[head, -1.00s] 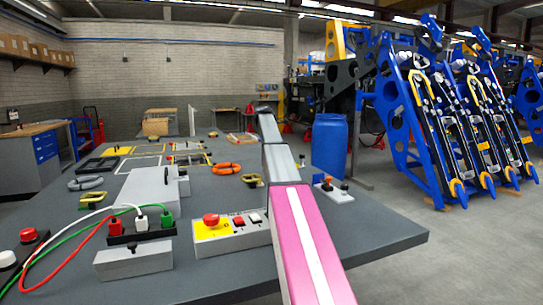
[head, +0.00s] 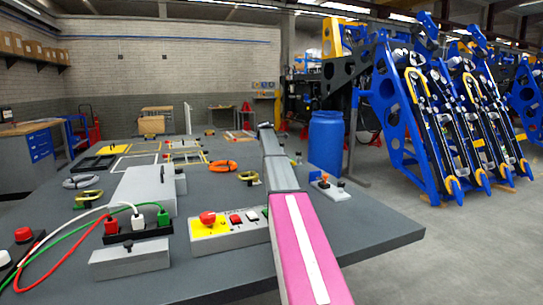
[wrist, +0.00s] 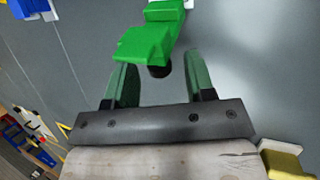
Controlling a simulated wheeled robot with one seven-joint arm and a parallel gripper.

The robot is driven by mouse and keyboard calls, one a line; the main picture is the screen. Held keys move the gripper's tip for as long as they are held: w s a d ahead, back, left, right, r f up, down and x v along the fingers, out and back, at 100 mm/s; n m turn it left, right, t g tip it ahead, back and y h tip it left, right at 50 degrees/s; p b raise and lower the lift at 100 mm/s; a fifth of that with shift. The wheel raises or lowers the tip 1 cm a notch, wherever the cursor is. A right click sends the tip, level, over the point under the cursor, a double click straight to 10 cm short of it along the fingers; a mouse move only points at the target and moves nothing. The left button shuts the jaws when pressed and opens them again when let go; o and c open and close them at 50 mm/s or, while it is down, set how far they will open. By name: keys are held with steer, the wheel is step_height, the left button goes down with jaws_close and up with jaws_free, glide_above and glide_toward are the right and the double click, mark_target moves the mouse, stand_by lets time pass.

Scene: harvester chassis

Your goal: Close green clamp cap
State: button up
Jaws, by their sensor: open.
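The green clamp cap (wrist: 145,43) is at the top middle of the wrist view. It is a bright green block that joins another green part above it, with a dark round knob below. My gripper (wrist: 157,60) is open, with one green-grey finger on each side of the lower end of the cap and knob. The fingers look empty, and I cannot tell whether either touches the cap. In the head view my arm reaches out over the table, and its far end hides the gripper. I cannot make out the clamp cap there.
The grey table (head: 375,235) holds a control box with a red button (head: 208,218), a socket block with plugs and cables (head: 137,231), a grey box (head: 145,190) and an orange ring (head: 222,166). A blue barrel (head: 326,140) stands behind. A yellow part (wrist: 285,160) is at the wrist view's lower right.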

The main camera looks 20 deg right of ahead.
jaws_close()
steer(key=shift+d+r, duration=0.1)
